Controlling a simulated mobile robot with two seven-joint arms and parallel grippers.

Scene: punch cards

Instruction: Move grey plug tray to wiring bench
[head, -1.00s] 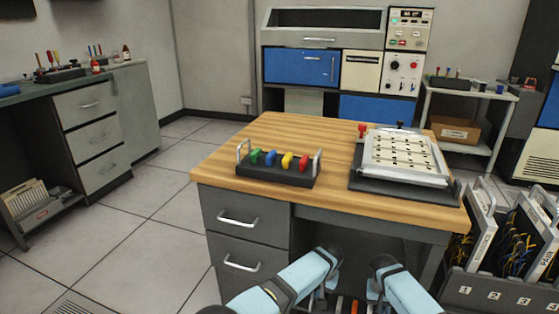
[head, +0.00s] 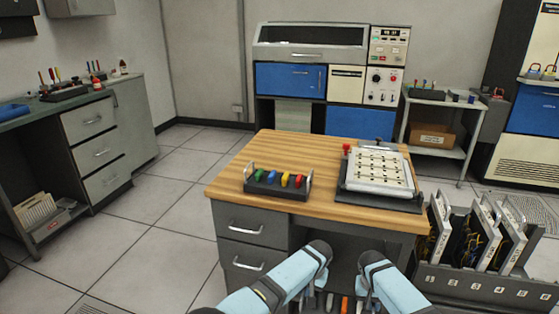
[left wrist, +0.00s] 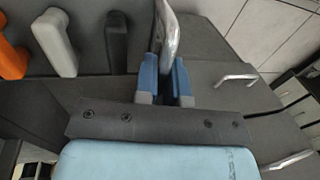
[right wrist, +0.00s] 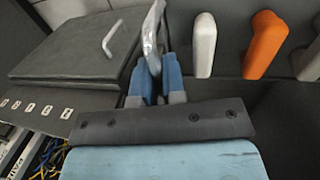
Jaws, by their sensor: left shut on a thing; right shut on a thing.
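A dark grey plug tray (left wrist: 100,88) with a metal loop handle at each end hangs between my two grippers, low in front of me. It carries black, white and orange plugs. In the head view only a strip of its plugs (head: 345,303) shows between my forearms; the rest is hidden. My left gripper (left wrist: 165,80) is shut on one handle (left wrist: 168,35). My right gripper (right wrist: 155,80) is shut on the other handle (right wrist: 152,38). Which bench is the wiring bench is not marked; a wood-topped desk (head: 240,200) stands ahead, and a grey-green bench (head: 75,106) at the left.
On the desk are a dark tray of coloured plugs (head: 275,191) and a framed board (head: 378,170). A rack of numbered wired panels (head: 480,283) stands right of the desk. The left bench holds tools and a blue tray (head: 12,111). Open floor (head: 150,215) lies between desk and left bench.

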